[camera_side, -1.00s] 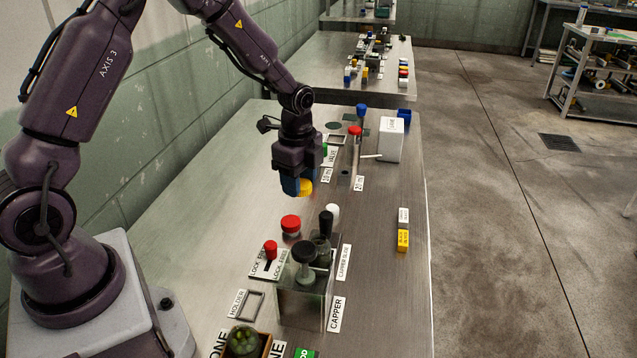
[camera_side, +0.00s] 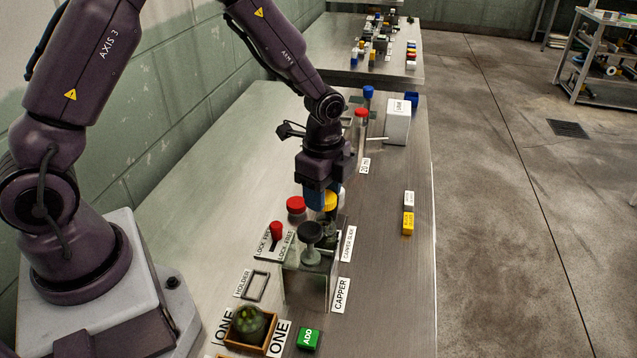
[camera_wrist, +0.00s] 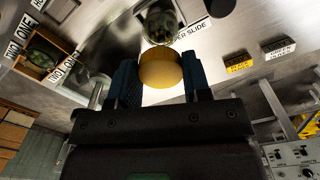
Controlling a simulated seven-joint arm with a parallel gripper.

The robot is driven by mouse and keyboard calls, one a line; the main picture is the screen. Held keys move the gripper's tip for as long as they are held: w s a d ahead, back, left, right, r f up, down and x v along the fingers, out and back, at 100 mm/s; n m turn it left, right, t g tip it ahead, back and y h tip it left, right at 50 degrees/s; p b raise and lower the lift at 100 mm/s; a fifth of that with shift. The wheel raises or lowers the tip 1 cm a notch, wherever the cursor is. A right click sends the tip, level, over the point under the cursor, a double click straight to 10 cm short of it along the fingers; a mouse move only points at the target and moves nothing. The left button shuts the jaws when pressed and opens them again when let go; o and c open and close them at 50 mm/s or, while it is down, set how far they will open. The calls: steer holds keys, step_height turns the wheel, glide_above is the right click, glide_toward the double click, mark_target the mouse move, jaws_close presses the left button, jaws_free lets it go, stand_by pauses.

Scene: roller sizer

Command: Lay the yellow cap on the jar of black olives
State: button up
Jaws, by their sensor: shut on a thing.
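My gripper (camera_wrist: 160,76) is shut on the yellow cap (camera_wrist: 160,68), with one blue finger on either side of it. In the side view the yellow cap (camera_side: 330,202) shows below my gripper (camera_side: 322,200), just behind the capper's black knob (camera_side: 311,232). In the wrist view a glass jar (camera_wrist: 160,22) stands just beyond the cap, beside the capper slide label. In the side view a dark glass jar (camera_side: 329,231) is partly hidden behind the capper. I cannot tell whether cap and jar touch.
A red-topped piece (camera_side: 296,206) and a red lock lever (camera_side: 276,231) stand left of the capper. A jar with green contents (camera_side: 249,321) sits in a wooden box (camera_side: 262,345) at the front. The table's left side is clear.

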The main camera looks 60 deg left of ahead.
mark_target(322, 220)
steer(key=shift+f, duration=2.35)
steer(key=o, duration=1.3)
steer(key=shift+o, duration=0.2)
steer(key=shift+r, duration=3.5)
